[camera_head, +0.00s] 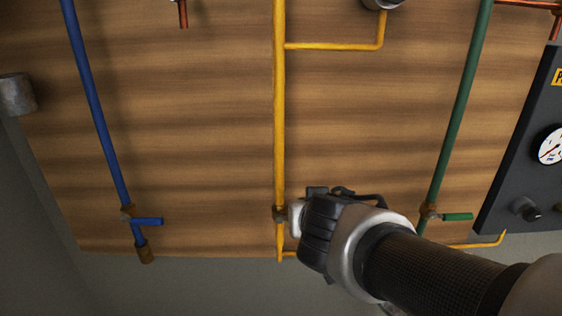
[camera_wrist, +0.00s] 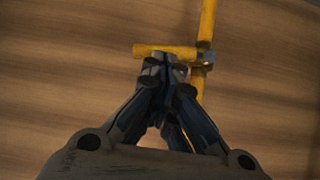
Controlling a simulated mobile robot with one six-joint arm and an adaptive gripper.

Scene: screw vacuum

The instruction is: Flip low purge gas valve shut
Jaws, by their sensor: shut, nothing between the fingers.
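A yellow pipe (camera_head: 279,120) runs down the wooden board, with a small valve body (camera_head: 279,213) near its lower end. In the wrist view the yellow valve handle (camera_wrist: 165,51) sticks out to the left, crosswise to the yellow pipe (camera_wrist: 207,22). My gripper (camera_head: 296,217) is at this valve, just right of the pipe, and hides the handle in the head view. In the wrist view my gripper (camera_wrist: 166,70) has its fingertips together against or right beside the handle; I cannot tell whether they touch. Nothing is between them. No label naming the low purge gas valve shows.
A blue pipe (camera_head: 97,115) at left has a crosswise blue handle (camera_head: 148,221). A green pipe (camera_head: 461,105) at right has a crosswise green handle (camera_head: 457,216), near my arm. A dark gauge panel (camera_head: 510,165) stands at far right. The board (camera_head: 190,130) between blue and yellow pipes is clear.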

